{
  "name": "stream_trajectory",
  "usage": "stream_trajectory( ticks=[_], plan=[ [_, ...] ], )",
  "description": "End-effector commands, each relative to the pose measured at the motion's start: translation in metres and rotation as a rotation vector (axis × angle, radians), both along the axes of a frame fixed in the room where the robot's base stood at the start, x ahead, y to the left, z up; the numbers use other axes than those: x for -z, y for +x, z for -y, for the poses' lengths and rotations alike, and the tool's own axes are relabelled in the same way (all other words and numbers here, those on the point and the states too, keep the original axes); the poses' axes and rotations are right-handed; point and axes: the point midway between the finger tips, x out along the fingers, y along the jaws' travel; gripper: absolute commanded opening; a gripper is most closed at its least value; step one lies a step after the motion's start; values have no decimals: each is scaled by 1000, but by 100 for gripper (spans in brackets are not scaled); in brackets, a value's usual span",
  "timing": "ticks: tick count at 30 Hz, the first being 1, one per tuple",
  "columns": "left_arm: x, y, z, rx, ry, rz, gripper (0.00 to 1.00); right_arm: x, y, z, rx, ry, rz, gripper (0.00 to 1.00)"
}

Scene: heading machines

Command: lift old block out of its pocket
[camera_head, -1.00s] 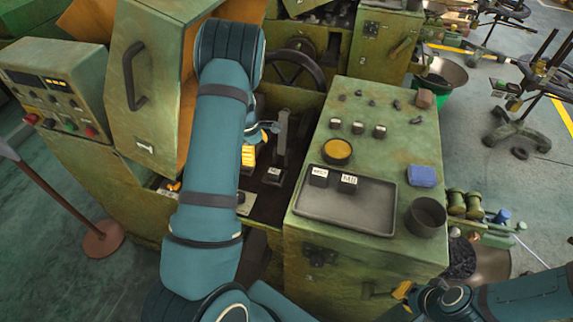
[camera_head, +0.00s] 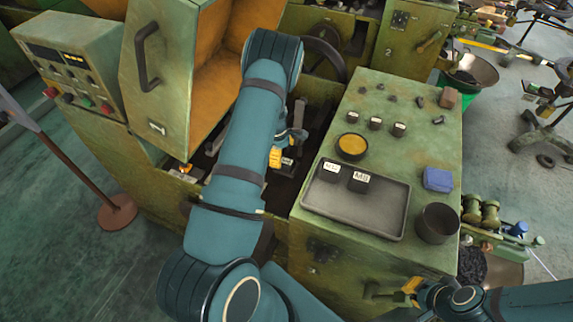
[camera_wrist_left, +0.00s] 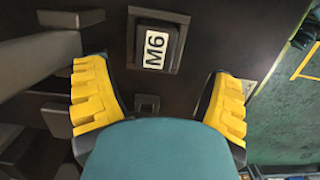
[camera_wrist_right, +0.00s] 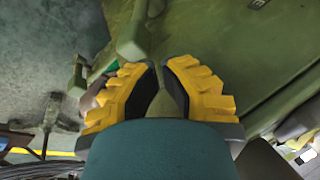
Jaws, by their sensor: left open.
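The old block is a dark block with a white M6 label (camera_wrist_left: 157,45), seated in its square pocket in the left wrist view. In the head view it shows as a small label (camera_head: 287,162) in the dark machine bed. My left gripper (camera_wrist_left: 158,95) is open and empty, its yellow fingers spread to either side just short of the block. In the head view it is (camera_head: 280,155) partly hidden by my left arm. My right gripper (camera_wrist_right: 160,65) has its fingertips close together with a narrow gap. It hangs at the front right of the cabinet in the head view (camera_head: 411,285).
A raised green guard (camera_head: 165,90) stands left of my left arm.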

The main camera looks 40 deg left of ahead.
Motion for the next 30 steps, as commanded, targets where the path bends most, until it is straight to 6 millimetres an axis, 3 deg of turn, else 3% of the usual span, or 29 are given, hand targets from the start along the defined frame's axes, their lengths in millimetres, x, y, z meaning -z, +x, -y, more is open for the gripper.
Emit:
stream_trajectory(
  ticks=[9, 18, 25, 30],
  plan=[
    [39, 9, 11, 0, 0, -1, 83, -3, 0, 0, 0, 1, 0, 0],
    [42, 9, 11, 1, 0, 0, 82, -3, 0, 0, 0, 1, 0, 0],
    [42, 9, 11, 1, 0, 0, 2, -3, 0, 0, 0, 1, 0, 0],
    [42, 10, 11, 1, 1, 2, 2, -3, 0, 0, 0, 1, 0, 0]
  ],
)
